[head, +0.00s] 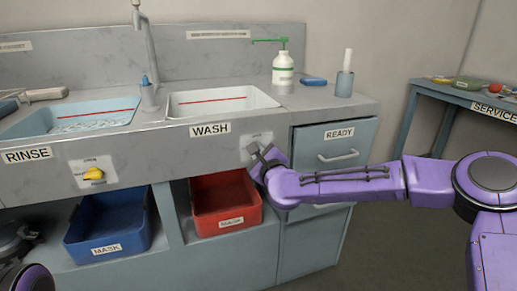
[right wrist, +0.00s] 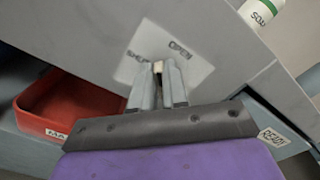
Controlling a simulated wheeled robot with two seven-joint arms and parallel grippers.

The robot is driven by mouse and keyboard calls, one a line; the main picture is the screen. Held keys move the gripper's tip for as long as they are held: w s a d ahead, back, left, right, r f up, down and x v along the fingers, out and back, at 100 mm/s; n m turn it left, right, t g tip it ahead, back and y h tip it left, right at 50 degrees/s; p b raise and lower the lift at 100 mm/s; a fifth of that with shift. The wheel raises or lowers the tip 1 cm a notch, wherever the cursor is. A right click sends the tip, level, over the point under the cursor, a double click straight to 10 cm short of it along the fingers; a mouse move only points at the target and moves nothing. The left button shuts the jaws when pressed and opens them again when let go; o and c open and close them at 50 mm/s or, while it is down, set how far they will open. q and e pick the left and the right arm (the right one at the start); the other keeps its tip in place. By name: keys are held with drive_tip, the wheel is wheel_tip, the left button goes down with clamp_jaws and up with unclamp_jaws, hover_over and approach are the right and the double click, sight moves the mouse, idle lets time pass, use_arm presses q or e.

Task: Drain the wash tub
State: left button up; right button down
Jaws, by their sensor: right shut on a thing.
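The wash tub (head: 250,97) is a white basin with a red line inside, set in the grey counter above the WASH label (head: 210,129). I cannot tell its water level. Its drain valve plate (right wrist: 195,60) is on the counter front, with OPEN and SHUT lettering visible in the right wrist view. My right gripper (head: 262,156) is at this plate, and its fingers (right wrist: 158,85) are shut on the valve handle (right wrist: 157,67). Only a small pale end of the handle shows between the fingertips. My left gripper is not seen.
The rinse tub (head: 100,108) holds water, with a yellow valve handle (head: 93,173) below. A blue MASK bin (head: 105,225) and red bin (head: 224,205) sit beneath. A pump bottle (head: 283,72) and a cup (head: 344,84) stand on the counter. The READY drawer (head: 340,135) is shut.

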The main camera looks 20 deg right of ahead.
drive_tip(key=n+p, duration=0.1)
drive_tip(key=n, duration=0.5)
drive_tip(key=n+p, duration=0.1)
drive_tip(key=n, duration=0.2)
drive_tip(key=shift+a+f+p, duration=0.15)
drive_tip(key=shift+f+p, duration=0.2)
drive_tip(key=shift+f, duration=0.05)
drive_tip(key=c, duration=1.1)
unclamp_jaws()
drive_tip(key=shift+c, duration=0.2)
drive_tip(key=s, duration=1)
drive_tip(key=shift+s+d, duration=0.2)
drive_tip(key=shift+s, duration=0.05)
